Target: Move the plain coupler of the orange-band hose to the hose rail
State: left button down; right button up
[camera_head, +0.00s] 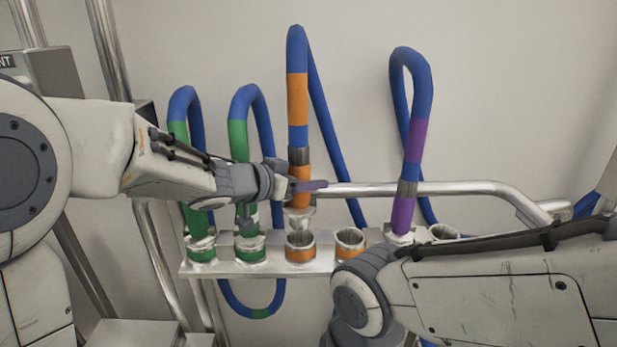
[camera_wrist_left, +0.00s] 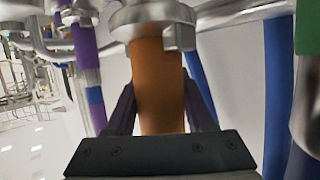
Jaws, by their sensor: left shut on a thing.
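The orange-band hose (camera_head: 298,100) is blue with orange bands and arches up behind my left gripper (camera_head: 302,187). That gripper is shut on the hose's lower orange part, just above a metal coupler (camera_head: 299,217). The coupler hangs upright just above an orange-ringed socket (camera_head: 300,246), seemingly apart from it. In the left wrist view the orange part (camera_wrist_left: 158,85) stands between the dark fingers, with the metal coupler (camera_wrist_left: 152,14) beyond. A second orange-ringed socket (camera_head: 350,241) is to the right. My right arm covers the lower right; its fingers are not visible.
The sockets sit in a metal shelf (camera_head: 225,268). Two green-banded hoses (camera_head: 238,135) stand close on the left, a purple-banded hose (camera_head: 416,140) on the right. A bent metal bar (camera_head: 430,189) runs across behind my left gripper. My right forearm is close to the shelf's right part.

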aim_at(308, 201)
pick_arm(q)
jog(key=shift+r, duration=0.25)
jog(key=shift+f, duration=0.1)
jog(key=shift+f+b, duration=0.9)
jog(key=shift+f, duration=0.6)
jog(key=shift+f, duration=0.1)
jog(key=shift+f+b, duration=0.8)
jog(key=shift+f, duration=0.25)
jog(key=shift+f+b, duration=0.55)
jog(key=shift+f, duration=0.65)
dwell(0.4)
jog(key=shift+c, duration=0.9)
grip_release()
